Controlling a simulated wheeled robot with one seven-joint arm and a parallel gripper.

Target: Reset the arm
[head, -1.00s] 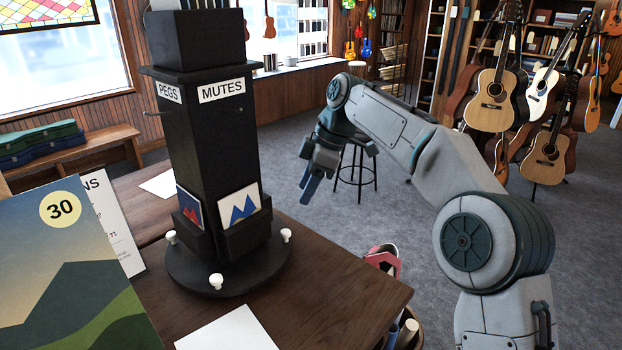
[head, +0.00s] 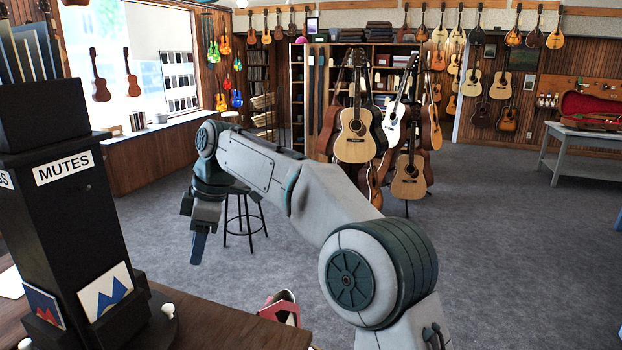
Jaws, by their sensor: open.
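My arm reaches out from the lower right and bends at its elbow. My gripper (head: 198,246) hangs down at its end, over the grey floor beyond the counter. It is empty and apart from everything around it. The black display tower (head: 67,190), with a MUTES sign, stands on the wooden counter to the left of my gripper.
The wooden counter (head: 225,328) fills the lower left. A black stool (head: 245,218) stands behind my gripper. Guitars on a stand (head: 355,135) are further back. A grey table (head: 590,150) with an open red-lined case is at the far right. Carpet on the right is clear.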

